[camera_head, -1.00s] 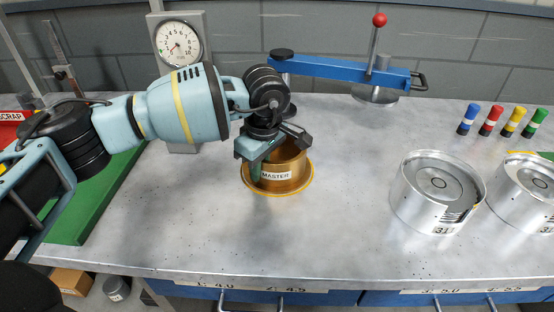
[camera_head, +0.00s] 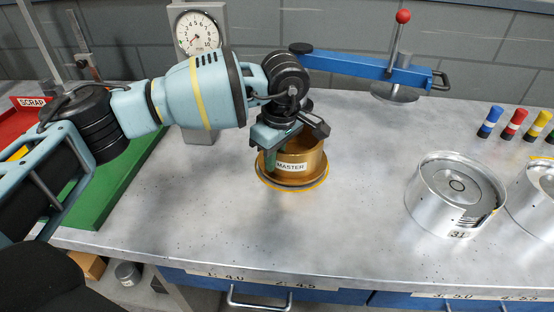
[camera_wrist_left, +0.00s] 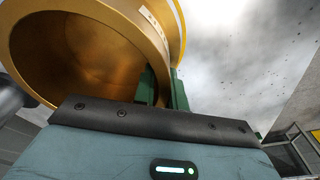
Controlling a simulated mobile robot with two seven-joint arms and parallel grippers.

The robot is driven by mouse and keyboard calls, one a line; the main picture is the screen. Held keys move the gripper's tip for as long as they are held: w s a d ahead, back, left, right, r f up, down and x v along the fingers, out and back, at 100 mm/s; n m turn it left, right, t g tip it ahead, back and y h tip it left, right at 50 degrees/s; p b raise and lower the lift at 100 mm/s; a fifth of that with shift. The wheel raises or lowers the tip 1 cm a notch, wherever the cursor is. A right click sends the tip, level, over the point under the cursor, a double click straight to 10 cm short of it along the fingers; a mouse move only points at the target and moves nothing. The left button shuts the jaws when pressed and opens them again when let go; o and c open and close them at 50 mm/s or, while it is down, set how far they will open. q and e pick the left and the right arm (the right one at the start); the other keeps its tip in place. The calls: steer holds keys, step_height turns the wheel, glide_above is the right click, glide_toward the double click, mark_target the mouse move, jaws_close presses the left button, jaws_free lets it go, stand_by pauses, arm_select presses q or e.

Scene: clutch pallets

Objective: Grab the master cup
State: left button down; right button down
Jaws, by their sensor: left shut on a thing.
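The master cup (camera_head: 308,160) is a gold, open-topped cup with a white MASTER label, upright at a yellow ring (camera_head: 323,183) on the grey bench. My left gripper (camera_head: 277,152) reaches over its left side and is shut on its wall. In the left wrist view, the green fingers (camera_wrist_left: 163,88) pinch the rim of the cup (camera_wrist_left: 70,50), whose hollow inside faces the camera. A grey band shows between the cup's bottom and the ring; I cannot tell for sure whether the cup is clear of the bench. My right gripper is not in view.
A dial gauge (camera_head: 198,32) stands behind the left arm. A blue lever arm (camera_head: 360,66) with a red knob is behind the cup. Silver drums (camera_head: 455,195) stand to the right, near several coloured markers (camera_head: 514,123). A green mat (camera_head: 108,192) lies left. The front middle bench is clear.

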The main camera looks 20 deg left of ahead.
arm_select(q)
step_height(320, 180, up, 3)
steer(key=shift+d+f, duration=0.1)
steer(key=shift+f, duration=0.1)
steer(key=s, duration=0.5)
steer(key=s+d+r, duration=0.1)
steer(key=s, duration=0.4)
steer(key=s+b, duration=0.1)
steer(key=s, duration=0.5)
steer(key=shift+d+r, duration=0.2)
steer(key=shift+d, duration=0.15)
